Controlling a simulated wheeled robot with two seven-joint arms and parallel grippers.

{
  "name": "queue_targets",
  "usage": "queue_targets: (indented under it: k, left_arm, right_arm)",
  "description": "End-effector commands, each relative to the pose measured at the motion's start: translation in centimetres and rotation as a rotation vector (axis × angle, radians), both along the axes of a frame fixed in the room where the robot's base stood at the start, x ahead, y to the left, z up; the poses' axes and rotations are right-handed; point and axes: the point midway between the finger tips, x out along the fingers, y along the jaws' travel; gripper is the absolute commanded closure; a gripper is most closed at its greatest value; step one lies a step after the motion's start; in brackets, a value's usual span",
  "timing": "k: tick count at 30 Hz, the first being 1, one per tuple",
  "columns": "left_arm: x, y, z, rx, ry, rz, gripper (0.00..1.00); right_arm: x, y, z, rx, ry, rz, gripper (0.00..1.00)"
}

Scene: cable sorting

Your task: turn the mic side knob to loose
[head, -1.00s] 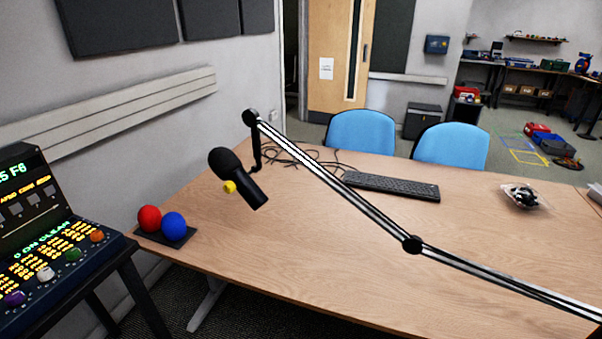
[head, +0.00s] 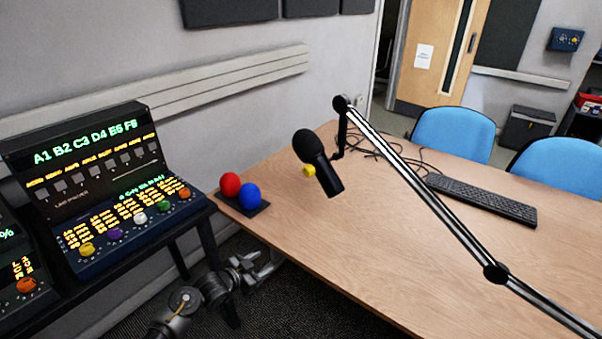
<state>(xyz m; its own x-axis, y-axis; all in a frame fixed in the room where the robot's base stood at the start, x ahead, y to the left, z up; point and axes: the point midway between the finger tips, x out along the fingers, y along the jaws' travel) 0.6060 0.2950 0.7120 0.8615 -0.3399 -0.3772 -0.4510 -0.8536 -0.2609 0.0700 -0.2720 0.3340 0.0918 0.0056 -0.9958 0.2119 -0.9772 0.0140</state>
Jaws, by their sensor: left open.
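The microphone (head: 318,163) is black and hangs tilted from the end of a boom arm (head: 420,192) above the table. Its yellow side knob (head: 309,170) shows on the left of the mic body. My left gripper (head: 250,268) is low at the bottom of the head view, beside the table's near left edge. It is open, well below and left of the knob, and touches neither mic nor knob. Its fingers are small and hard to separate from the grey table leg behind. My right gripper is out of view.
A red ball (head: 230,185) and a blue ball (head: 249,195) sit on a dark base at the table corner. A lit control console (head: 107,185) stands left. A keyboard (head: 482,200) and loose cables lie behind the boom. The table's middle (head: 360,270) is clear.

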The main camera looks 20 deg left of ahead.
Motion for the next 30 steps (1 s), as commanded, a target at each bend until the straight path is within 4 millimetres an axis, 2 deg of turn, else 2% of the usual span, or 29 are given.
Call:
queue_targets:
  k: [1, 3, 6, 9, 10, 12, 14, 20, 23, 30]
  left_arm:
    - [2.1, -0.3, 6.0, 0.018, -0.105, -0.052, 0.49]
    - [3.6, -1.2, 12.7, 0.044, -0.223, -0.122, 0.49]
    - [4.1, -2.3, 20.3, 0.086, -0.358, -0.205, 0.49]
    - [3.8, -3.2, 25.4, 0.122, -0.451, -0.265, 0.49]
    - [3.6, -3.4, 26.4, 0.131, -0.47, -0.278, 0.49]
    - [3.3, -3.8, 28.1, 0.145, -0.502, -0.3, 0.49]
    - [3.2, -4.0, 28.8, 0.152, -0.516, -0.31, 0.49]
    - [3.5, -4.3, 29.2, 0.152, -0.522, -0.312, 0.49]
    - [4.4, -4.9, 29.2, 0.15, -0.521, -0.311, 0.49]
    - [8.1, -7.6, 29.3, 0.149, -0.519, -0.311, 0.49]
  right_arm:
    - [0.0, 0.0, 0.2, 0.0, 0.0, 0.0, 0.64]
    - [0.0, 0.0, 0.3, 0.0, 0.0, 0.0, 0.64]
    - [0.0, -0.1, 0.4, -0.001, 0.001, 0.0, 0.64]
    - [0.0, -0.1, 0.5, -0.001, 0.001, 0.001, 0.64]
    - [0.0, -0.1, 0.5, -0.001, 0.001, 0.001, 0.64]
    - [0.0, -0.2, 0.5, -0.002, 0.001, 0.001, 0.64]
    - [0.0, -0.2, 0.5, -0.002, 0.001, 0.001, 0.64]
    - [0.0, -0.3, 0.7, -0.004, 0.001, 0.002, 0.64]
    - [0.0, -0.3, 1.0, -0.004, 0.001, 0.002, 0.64]
    - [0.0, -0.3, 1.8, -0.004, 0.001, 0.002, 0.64]
